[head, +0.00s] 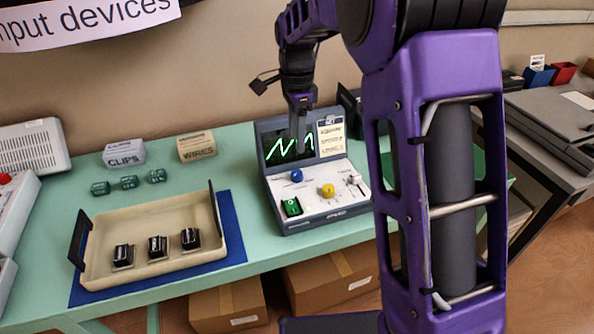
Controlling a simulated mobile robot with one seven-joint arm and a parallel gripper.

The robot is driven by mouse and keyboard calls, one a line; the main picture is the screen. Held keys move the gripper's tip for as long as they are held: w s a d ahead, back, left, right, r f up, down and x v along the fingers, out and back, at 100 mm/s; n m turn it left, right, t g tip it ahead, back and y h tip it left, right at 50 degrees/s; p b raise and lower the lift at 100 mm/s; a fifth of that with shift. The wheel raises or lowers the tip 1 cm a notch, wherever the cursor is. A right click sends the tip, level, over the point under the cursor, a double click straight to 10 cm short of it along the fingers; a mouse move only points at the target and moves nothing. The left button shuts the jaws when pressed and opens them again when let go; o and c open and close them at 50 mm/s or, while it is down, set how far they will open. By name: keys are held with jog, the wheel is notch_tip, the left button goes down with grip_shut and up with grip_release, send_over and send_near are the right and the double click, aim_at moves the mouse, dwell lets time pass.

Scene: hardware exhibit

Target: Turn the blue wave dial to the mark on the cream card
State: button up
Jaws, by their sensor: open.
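The wave instrument (312,219) is a grey box with a light front panel on the green table. Its screen (281,147) shows a green zigzag trace, partly hidden by my gripper. The blue dial (296,175) sits at the panel's upper left, and a yellow dial (327,190) sits to its right. A cream card (331,135) with small print stands to the right of the screen; I cannot read its mark. My gripper (298,135) points down in front of the screen, above the blue dial and apart from it. It is open and empty.
A green switch (292,207) and a pale lever (355,180) are on the same panel. A cream tray (140,276) with several black parts lies on a blue mat (233,232) to the left.

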aim_at(297, 173)
notch_tip(297, 173, down, 10)
jog(key=shift+f+b, duration=0.2)
jog(key=shift+b, duration=0.5)
grip_shut()
